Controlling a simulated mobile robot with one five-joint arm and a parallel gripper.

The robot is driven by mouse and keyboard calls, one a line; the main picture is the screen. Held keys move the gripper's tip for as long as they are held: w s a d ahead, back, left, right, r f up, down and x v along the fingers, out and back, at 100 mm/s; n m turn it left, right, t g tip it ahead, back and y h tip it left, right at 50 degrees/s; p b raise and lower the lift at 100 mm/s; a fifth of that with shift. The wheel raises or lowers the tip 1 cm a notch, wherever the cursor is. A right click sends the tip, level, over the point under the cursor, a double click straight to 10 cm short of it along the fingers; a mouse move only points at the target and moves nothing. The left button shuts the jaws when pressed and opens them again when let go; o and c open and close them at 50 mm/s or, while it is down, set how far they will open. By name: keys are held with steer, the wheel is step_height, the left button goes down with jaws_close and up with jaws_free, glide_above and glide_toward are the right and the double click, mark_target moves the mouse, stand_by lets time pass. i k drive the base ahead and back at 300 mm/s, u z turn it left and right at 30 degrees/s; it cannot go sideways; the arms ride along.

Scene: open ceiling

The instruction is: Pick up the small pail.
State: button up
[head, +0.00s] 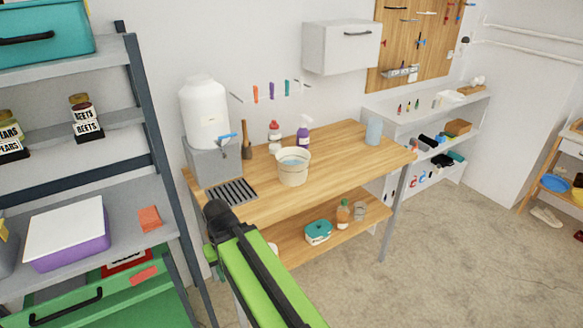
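The small pail (292,174) is cream-coloured and stands upright on the wooden workbench top (345,152), near the middle of its front edge. Its open top shows something pale blue inside, and I cannot tell what it is. My green and black arm reaches up from the bottom of the head view and ends in front of the bench, to the left of and below the pail. My gripper cannot be made out, so its opening is hidden. Nothing of mine touches the pail in this view.
A white dispenser (205,112) on a grey block stands left of the pail. Behind it are a purple spray bottle (303,136) and a red-capped bottle (274,133). A bluish cup (374,132) stands right. A metal shelf (150,130) borders the left.

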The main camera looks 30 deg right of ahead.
mark_target(293, 162)
steer(key=z, duration=2.55)
steer(key=i, duration=0.95)
steer(key=u, duration=3.75)
steer(key=i, duration=0.5)
